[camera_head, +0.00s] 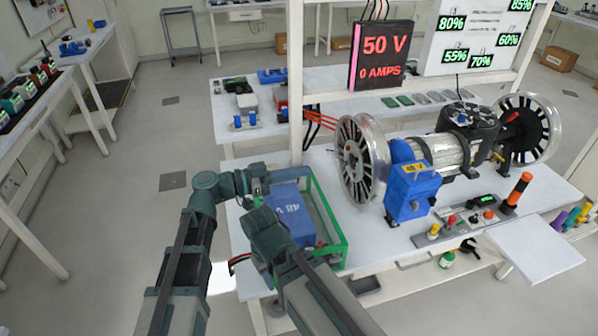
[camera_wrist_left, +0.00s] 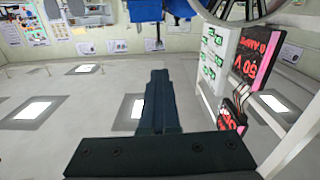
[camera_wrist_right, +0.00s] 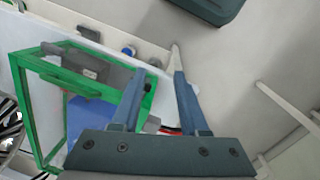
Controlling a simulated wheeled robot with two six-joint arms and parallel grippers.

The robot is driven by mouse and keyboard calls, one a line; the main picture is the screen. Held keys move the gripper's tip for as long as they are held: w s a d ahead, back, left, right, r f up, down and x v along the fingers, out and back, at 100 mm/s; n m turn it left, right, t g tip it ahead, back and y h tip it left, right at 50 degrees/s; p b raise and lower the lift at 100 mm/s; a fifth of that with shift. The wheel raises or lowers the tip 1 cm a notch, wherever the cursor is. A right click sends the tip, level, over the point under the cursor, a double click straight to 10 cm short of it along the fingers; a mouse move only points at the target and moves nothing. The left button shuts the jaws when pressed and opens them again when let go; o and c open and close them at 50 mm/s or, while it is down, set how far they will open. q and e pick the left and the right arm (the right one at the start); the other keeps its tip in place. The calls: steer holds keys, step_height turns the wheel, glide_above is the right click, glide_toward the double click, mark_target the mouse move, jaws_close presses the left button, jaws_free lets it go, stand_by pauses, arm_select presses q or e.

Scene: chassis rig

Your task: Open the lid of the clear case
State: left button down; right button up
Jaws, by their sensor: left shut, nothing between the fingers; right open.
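The clear case (camera_head: 338,226) with green edges stands on the front left of the white workbench, with a blue 48 V block (camera_head: 288,208) inside it. I cannot tell how its lid stands. My left gripper (camera_head: 262,187) is shut and empty at the case's far left corner; its closed fingers show in the left wrist view (camera_wrist_left: 160,95). My right gripper is hidden by my right arm in the head view. In the right wrist view the right gripper (camera_wrist_right: 158,85) is open, with one finger overlapping the case's green edge (camera_wrist_right: 132,105). I cannot tell whether it touches.
To the right on the bench stand a wheel and motor assembly (camera_head: 432,150), a blue box (camera_head: 411,190) and a control panel (camera_head: 472,218). A post (camera_head: 296,90) rises behind the case. A 50 V display (camera_head: 382,56) hangs above. Floor left of the bench is clear.

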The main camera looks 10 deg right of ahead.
arm_select(q)
steer(key=c, duration=1)
jaws_free()
steer(key=shift+o, duration=0.2)
steer(key=a, duration=1.3)
steer(key=shift+s+a, duration=0.25)
steer(key=shift+a, duration=0.15)
